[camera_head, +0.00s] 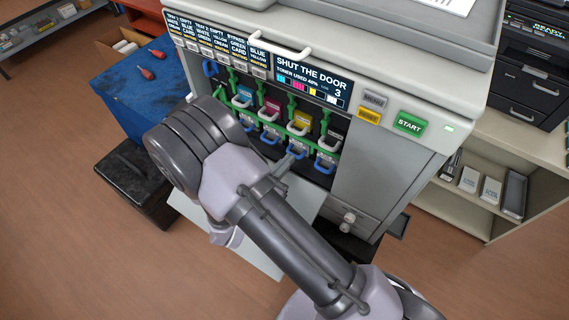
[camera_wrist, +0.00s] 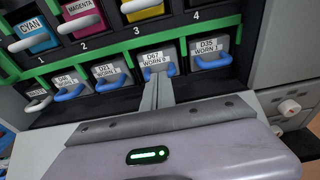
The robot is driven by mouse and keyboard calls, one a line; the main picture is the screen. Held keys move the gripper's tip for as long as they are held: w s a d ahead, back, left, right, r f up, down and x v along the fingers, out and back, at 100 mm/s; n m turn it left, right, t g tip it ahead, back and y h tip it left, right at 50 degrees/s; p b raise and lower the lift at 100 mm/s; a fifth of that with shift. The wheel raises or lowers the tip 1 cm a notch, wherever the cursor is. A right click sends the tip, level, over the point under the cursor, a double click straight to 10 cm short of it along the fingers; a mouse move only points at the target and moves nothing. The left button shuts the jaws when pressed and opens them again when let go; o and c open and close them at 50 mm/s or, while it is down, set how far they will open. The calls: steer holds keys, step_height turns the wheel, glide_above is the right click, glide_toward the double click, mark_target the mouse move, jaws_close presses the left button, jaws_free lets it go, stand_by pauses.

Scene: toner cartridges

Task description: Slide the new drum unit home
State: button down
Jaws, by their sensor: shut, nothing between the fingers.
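The drum unit labelled D67 WORN 0 (camera_wrist: 157,54) is in the lower row of the machine's open front, below number 3, with a blue handle (camera_wrist: 158,72). My gripper (camera_wrist: 157,80) is shut and empty, its fingertips at that handle; I cannot tell whether they touch it. In the head view the gripper (camera_head: 287,161) reaches the lower row from the front. Drum units D21 (camera_wrist: 107,72) and D35 (camera_wrist: 209,47) sit on either side. How far D67 stands out from its slot is hard to tell.
The machine's display (camera_head: 312,82) reads "SHUT THE DOOR". A pale panel (camera_head: 285,200) extends below the opening. A blue-topped table (camera_head: 135,80) stands left and shelves (camera_head: 485,185) right.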

steer(key=v, duration=0.3)
steer(key=f+v, duration=0.1)
steer(key=v, duration=0.5)
steer(key=shift+s+f, duration=0.1)
steer(key=shift+f, duration=0.1)
steer(key=s+d+r+m+g, duration=0.3)
steer(key=d+r+m+g, duration=0.25)
steer(key=d+m, duration=0.2)
steer(key=s+d+r+m+g, duration=0.45)
steer(key=d+m+g, duration=0.2)
steer(key=m, duration=0.25)
steer(key=s+a+r+m+t+y+b, duration=0.2)
steer(key=s+r+m+t+y, duration=0.3)
steer(key=r+m+y, duration=0.7)
steer(key=s+a+m, duration=0.1)
steer(key=m, duration=0.3)
steer(key=shift+s+r, duration=0.25)
